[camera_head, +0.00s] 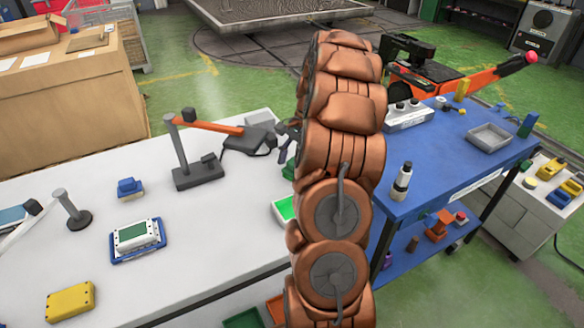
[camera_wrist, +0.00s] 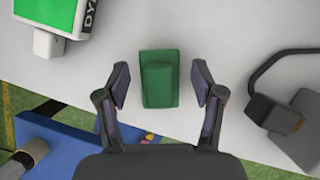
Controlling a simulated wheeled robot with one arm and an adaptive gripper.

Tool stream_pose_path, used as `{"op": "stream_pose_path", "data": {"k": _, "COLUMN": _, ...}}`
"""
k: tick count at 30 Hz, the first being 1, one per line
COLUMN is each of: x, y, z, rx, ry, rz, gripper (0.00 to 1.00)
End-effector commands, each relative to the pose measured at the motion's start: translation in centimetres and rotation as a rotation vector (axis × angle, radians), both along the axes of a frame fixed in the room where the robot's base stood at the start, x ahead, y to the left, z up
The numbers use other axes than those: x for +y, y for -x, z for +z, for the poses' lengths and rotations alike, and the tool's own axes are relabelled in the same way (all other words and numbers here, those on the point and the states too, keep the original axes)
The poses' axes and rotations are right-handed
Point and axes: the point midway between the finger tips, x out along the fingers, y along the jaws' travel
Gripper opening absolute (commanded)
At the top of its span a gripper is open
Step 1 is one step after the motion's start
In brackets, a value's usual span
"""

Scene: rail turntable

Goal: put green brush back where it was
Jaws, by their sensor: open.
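The green brush (camera_wrist: 160,78), a green block with a raised narrower top, lies on the white table (camera_wrist: 215,35) near its edge. In the wrist view my gripper (camera_wrist: 160,84) is open, with one finger on each side of the brush and a visible gap on both sides. In the head view my arm covers most of this spot. Only a small piece of the green brush (camera_head: 289,169) shows beside my arm, below the dark gripper fingers (camera_head: 288,131).
A white device with a green screen (camera_wrist: 48,18) is at the upper left in the wrist view. A dark grey device with a cable (camera_wrist: 273,114) is at the right. A blue table (camera_head: 440,150) with a bottle (camera_head: 402,182) stands beyond a gap.

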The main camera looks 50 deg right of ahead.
Motion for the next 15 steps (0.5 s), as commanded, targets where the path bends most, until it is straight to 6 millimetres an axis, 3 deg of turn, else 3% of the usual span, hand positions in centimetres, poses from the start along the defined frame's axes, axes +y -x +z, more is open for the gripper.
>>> {"op": "stream_pose_path", "data": {"k": 15, "x": -2.4, "y": -0.2, "z": 5.6, "rx": -0.003, "ry": 0.005, "rz": -0.001, "gripper": 0.67}}
